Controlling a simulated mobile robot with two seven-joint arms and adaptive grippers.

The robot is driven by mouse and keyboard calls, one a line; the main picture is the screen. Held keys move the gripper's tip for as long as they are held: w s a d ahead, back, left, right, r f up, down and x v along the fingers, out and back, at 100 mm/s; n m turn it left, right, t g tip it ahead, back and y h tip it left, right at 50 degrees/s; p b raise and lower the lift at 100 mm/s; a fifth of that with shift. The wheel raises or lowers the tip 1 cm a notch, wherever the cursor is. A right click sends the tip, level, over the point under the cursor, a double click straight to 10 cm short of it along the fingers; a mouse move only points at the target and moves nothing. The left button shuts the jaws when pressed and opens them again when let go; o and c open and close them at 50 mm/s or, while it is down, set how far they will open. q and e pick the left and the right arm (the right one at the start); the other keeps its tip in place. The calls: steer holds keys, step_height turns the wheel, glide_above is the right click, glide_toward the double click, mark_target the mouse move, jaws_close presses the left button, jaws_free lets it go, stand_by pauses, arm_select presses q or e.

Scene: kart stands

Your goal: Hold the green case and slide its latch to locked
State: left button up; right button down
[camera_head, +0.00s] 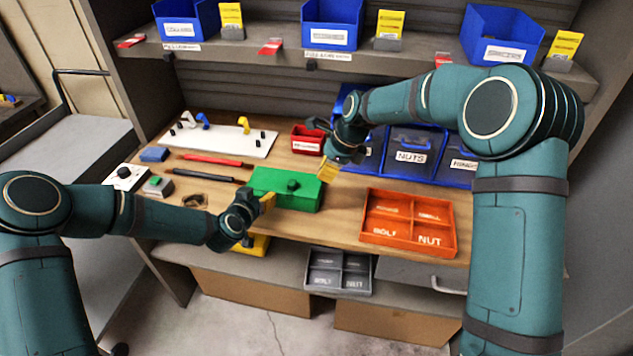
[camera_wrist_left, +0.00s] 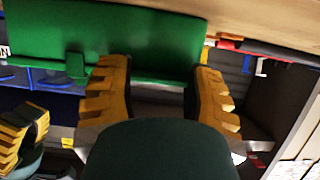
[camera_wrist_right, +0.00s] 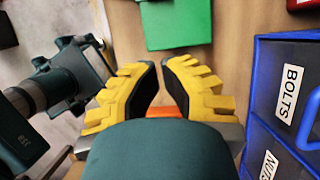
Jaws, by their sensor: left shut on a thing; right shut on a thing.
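My right gripper (camera_head: 328,170) is beside the case's right end. In the right wrist view its fingertips (camera_wrist_right: 160,63) are drawn close together just short of the case (camera_wrist_right: 175,25); no held thing is visible between them.
An orange divided tray (camera_head: 364,237) lies right of the case. Blue bins (camera_head: 410,157) and a small red bin (camera_head: 307,143) stand behind. A white board (camera_head: 225,143), red and black rods, and small boxes lie to the left. A grey tray (camera_head: 340,290) is on the lower shelf.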

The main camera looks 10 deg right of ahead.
arm_select(q)
steer(key=shift+s+f, duration=0.1)
steer(key=shift+f, duration=0.05)
arm_select(e)
steer(key=v, duration=0.3)
steer(key=shift+r, duration=0.25)
arm_select(q)
steer(key=o, duration=1.3)
